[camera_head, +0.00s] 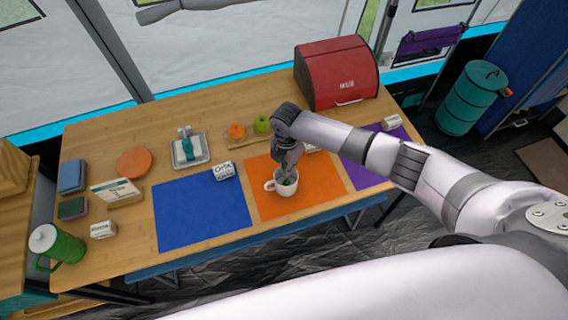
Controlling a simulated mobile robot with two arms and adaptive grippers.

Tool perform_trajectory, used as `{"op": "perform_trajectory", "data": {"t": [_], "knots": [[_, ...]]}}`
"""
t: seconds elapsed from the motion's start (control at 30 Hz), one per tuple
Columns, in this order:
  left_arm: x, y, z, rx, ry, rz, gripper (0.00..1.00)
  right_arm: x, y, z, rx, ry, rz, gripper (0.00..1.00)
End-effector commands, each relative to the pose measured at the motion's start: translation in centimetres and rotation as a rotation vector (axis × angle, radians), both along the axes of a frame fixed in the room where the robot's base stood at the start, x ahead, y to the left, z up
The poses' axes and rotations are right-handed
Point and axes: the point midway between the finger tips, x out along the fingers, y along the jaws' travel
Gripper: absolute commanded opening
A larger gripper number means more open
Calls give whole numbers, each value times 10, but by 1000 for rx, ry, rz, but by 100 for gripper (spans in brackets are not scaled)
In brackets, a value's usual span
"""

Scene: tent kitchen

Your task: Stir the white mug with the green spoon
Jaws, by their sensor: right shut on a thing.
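The white mug (286,188) stands upright on the orange mat (309,197), with its handle to the left. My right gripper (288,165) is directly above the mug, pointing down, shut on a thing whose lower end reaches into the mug. A bit of green shows inside the mug below the fingers; this fits the green spoon, but most of it is hidden by the gripper and the mug wall. My left gripper is not in view.
A blue mat (200,215) lies left of the orange mat and a purple mat (373,163) right. A red bread box (337,74) stands at the back right. A tray (190,150) and a green pitcher (62,246) are to the left.

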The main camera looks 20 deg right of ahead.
Motion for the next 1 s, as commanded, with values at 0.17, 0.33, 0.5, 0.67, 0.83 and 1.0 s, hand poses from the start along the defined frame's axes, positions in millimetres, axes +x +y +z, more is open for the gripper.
{"op": "perform_trajectory", "data": {"t": [0.17,0.33,0.5,0.67,0.83,1.0], "knots": [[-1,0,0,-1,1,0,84,0,-1,0,0,-1,0,0],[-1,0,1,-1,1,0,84,0,-1,1,1,0,0,0],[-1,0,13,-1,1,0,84,0,-1,14,1,0,0,0],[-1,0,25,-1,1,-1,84,0,-1,27,0,-1,0,0],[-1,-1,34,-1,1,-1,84,0,-1,40,0,-1,-1,0],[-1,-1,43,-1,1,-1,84,1,-1,53,1,-2,-1,0]]}}
